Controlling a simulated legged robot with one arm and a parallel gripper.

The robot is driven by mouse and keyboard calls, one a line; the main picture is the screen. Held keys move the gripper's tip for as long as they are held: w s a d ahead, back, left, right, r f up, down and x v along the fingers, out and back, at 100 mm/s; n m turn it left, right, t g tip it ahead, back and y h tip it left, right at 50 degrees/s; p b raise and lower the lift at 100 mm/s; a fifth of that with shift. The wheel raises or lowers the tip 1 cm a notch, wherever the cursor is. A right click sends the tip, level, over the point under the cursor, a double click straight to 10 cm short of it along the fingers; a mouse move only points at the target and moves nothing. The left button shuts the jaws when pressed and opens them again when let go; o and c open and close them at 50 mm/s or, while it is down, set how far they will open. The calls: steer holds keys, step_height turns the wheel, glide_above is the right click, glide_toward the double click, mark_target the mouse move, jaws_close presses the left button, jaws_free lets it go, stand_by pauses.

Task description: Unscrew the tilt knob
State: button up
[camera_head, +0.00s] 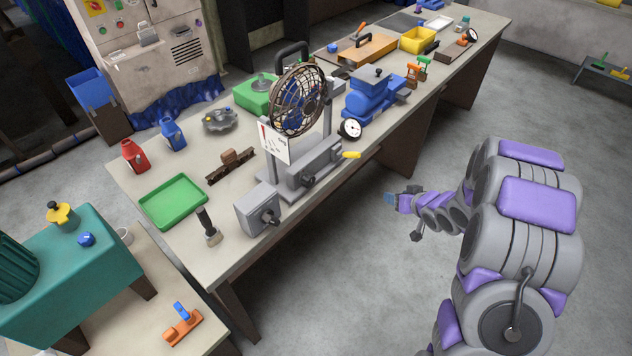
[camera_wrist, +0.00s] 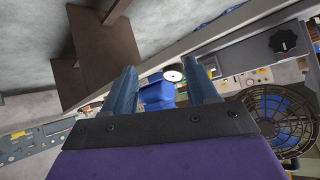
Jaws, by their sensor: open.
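A caged fan (camera_head: 297,100) stands on a grey base (camera_head: 315,165) on the long workbench; it also shows at the right of the wrist view (camera_wrist: 283,118). A dark knob (camera_head: 308,181) sits on the front of the base, and a yellow handle (camera_head: 350,155) sticks out at its right end. A grey box (camera_head: 257,210) left of the base has a black knob (camera_head: 270,217). I cannot tell which knob is the tilt knob. My gripper (camera_head: 389,198) is open and empty, off the bench's front edge, right of the fan. Its two blue fingers (camera_wrist: 163,82) stand apart in the wrist view.
A blue machine (camera_head: 371,96) with a white dial (camera_head: 350,129) stands right of the fan. A green tray (camera_head: 173,201) and a dark-handled tool (camera_head: 207,226) lie at the bench's left end. The floor (camera_head: 330,285) before the bench is clear.

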steer(key=a+f+y, duration=0.3)
steer(key=a, duration=0.1)
steer(key=m+t+y+p, duration=0.1)
steer(key=t+y+p, duration=0.1)
steer(key=y, duration=0.5)
glide_toward(309, 184)
steer(key=b+x, duration=0.1)
steer(key=x, duration=0.3)
steer(key=b+x, duration=0.1)
steer(key=x, duration=0.4)
steer(key=shift+w+f, duration=0.15)
steer(key=shift+f, duration=0.1)
steer(key=shift+r, duration=0.1)
steer(key=shift+w+d+m, duration=0.25)
steer(key=shift+d+m, duration=0.05)
steer(key=shift+d, duration=0.3)
steer(key=shift+s+a, duration=0.15)
steer(key=shift+a, duration=0.2)
steer(key=c, duration=0.8)
